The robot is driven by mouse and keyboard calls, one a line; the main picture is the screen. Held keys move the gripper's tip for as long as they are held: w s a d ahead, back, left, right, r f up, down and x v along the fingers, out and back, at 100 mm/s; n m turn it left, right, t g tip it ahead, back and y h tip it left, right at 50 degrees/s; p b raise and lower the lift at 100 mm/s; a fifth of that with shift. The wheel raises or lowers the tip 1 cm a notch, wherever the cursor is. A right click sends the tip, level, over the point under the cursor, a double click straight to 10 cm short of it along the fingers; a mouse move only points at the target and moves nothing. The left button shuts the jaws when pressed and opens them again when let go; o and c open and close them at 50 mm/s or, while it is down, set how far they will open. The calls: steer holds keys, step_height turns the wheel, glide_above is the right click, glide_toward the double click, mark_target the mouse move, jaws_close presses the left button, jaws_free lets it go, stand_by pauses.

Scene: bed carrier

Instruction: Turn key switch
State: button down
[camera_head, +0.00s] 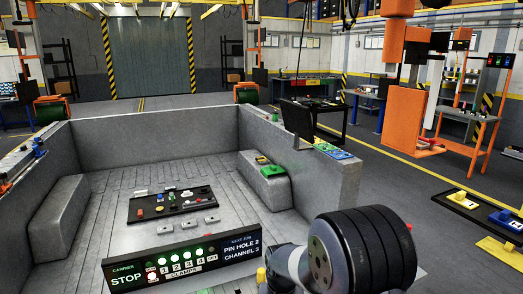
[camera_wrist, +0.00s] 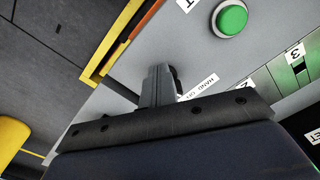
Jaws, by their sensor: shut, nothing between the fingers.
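In the wrist view, my gripper (camera_wrist: 158,84) is shut and empty, its narrow fingers pointing at a grey panel (camera_wrist: 150,45). A dark rounded part (camera_wrist: 178,80) shows just behind the fingers on their right side. It may be the key switch, but the fingers hide most of it, and I cannot tell if they touch it. A label reading "HAND" (camera_wrist: 198,88), partly cut off, sits right of the fingers. A green round button (camera_wrist: 232,18) is above. In the head view my gripper is not visible; part of my arm shows at the lower right.
In the wrist view, a yellow edge strip (camera_wrist: 120,45) bounds the panel, and green labelled slots (camera_wrist: 295,70) lie right. In the head view, a display (camera_head: 185,262) reads "STOP", "CLAMPS", "PIN HOLE 2" and "CHANNEL 3". Behind it is a grey walled carrier bed (camera_head: 150,128) holding a dark parts board (camera_head: 132,214).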

steer(key=shift+d, duration=0.25)
stand_by(0.4)
steer(key=shift+s, duration=0.4)
step_height(320, 180, up, 6)
steer(key=p, duration=0.4)
